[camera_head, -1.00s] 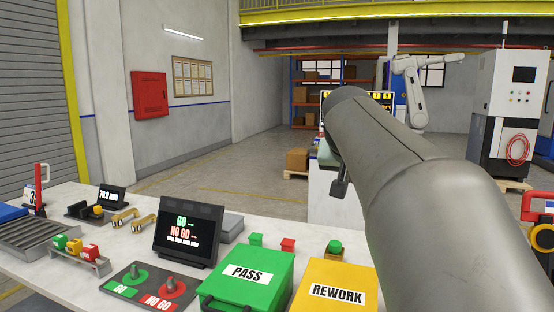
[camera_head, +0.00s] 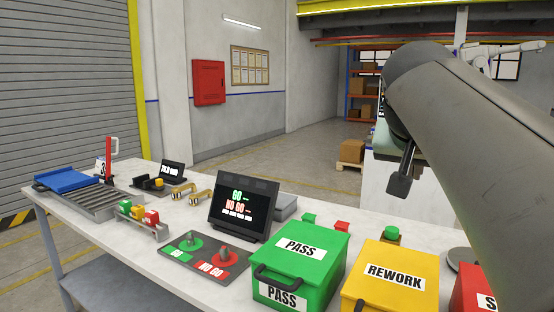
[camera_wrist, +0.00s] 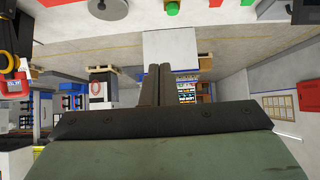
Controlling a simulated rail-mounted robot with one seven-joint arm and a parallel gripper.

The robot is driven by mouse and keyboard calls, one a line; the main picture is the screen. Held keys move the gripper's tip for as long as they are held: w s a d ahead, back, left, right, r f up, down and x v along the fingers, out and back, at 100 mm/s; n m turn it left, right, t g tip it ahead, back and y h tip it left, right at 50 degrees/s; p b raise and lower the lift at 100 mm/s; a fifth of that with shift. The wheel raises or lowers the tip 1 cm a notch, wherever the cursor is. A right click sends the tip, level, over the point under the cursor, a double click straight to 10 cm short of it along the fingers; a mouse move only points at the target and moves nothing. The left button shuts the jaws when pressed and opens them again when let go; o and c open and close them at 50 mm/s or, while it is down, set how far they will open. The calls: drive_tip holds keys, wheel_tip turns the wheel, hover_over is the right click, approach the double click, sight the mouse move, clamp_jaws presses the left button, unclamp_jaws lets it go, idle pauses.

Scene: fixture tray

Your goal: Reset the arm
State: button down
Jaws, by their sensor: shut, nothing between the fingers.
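My gripper (camera_head: 402,175) is at the right of the head view, small and dark, below the end of my grey arm. It hangs in the air, clear of the table and the boxes. In the wrist view its two dark fingers (camera_wrist: 155,85) lie together with nothing between them. The wrist view looks out across the hall and appears upside down.
On the white table (camera_head: 100,221) stand a green PASS box (camera_head: 313,264), a yellow REWORK box (camera_head: 372,303), part of a red box (camera_head: 466,297), a GO/NO GO screen (camera_head: 243,207), a gauge plate (camera_head: 185,259) and a roller tray with a blue plate (camera_head: 67,181).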

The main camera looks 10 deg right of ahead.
drive_tip(key=w+a+f+n+t+y+b, duration=0.25)
drive_tip(key=w+a+f+n, duration=0.35)
drive_tip(key=a+f, duration=0.55)
drive_tip(key=w+a+f+n+t+y+b, duration=0.15)
drive_tip(key=w+a+f+n+y, duration=0.3)
drive_tip(key=a+f, duration=0.65)
drive_tip(key=s+a+f+n+g+p, duration=0.1)
drive_tip(key=s+a+f+g+p, duration=0.15)
drive_tip(key=a+f+g, duration=0.4)
drive_tip(key=s+d+f+g, duration=0.1)
drive_tip(key=s+d+f, duration=0.2)
drive_tip(key=s, duration=0.3)
drive_tip(key=s+d+f+m+g+p, duration=0.1)
drive_tip(key=s+d+f+g, duration=0.1)
drive_tip(key=s, duration=0.4)
drive_tip(key=s+d+f+m+g, duration=0.1)
drive_tip(key=s+d+f, duration=0.4)
drive_tip(key=s+f, duration=0.1)
drive_tip(key=shift+s, duration=0.45)
